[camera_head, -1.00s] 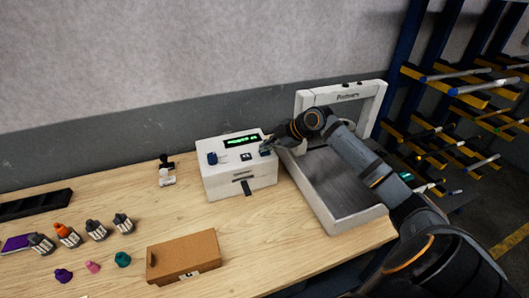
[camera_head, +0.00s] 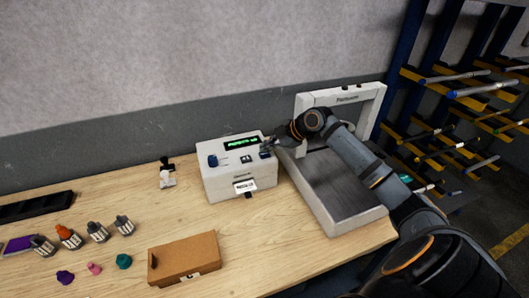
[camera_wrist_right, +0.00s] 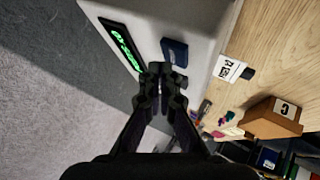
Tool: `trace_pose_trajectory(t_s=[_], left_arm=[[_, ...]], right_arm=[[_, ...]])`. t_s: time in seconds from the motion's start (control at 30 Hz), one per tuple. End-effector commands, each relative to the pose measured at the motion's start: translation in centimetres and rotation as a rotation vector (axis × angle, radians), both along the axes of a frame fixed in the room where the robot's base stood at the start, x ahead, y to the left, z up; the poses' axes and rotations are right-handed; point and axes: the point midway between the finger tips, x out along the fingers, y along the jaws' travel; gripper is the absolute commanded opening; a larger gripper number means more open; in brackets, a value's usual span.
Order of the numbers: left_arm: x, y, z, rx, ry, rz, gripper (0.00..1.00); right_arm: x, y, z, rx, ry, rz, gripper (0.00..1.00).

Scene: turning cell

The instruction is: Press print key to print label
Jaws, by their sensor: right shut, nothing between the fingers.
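The label printer (camera_head: 240,184) is a white box on the bench. Its green-lit display (camera_head: 241,142) also shows in the wrist view (camera_wrist_right: 122,46). A dark blue key (camera_wrist_right: 174,52) is on its top right; a blue knob (camera_head: 212,160) is on its top left. A white printed label (camera_head: 245,186) sticks out of the front slot and shows in the wrist view (camera_wrist_right: 228,68). My right gripper (camera_wrist_right: 161,72) is shut and empty, its tips close beside the blue key; I cannot tell whether they touch it. My left gripper is not in view.
A white frame machine (camera_head: 340,98) with a metal bed stands right of the printer, under my right arm. A brown box (camera_head: 184,258), several small bottles (camera_head: 97,231), coloured caps (camera_head: 94,268) and a small black-and-white stamp (camera_head: 167,175) are to the left. A rack (camera_head: 460,95) stands right.

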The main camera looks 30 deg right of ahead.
Motion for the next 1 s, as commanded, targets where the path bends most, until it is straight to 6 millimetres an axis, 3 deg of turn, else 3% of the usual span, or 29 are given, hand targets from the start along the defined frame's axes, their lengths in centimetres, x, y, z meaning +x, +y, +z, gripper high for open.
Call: trace_pose_trajectory(t_s=[0.43,0.9,1.0], left_arm=[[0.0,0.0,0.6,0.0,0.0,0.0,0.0],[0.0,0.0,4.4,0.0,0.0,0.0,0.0],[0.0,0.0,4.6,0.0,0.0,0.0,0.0]], right_arm=[[0.0,0.0,0.8,0.0,0.0,0.0,0.0],[0.0,0.0,5.3,-0.001,0.0,0.001,0.0],[0.0,0.0,5.6,0.0,0.0,0.0,0.0]])
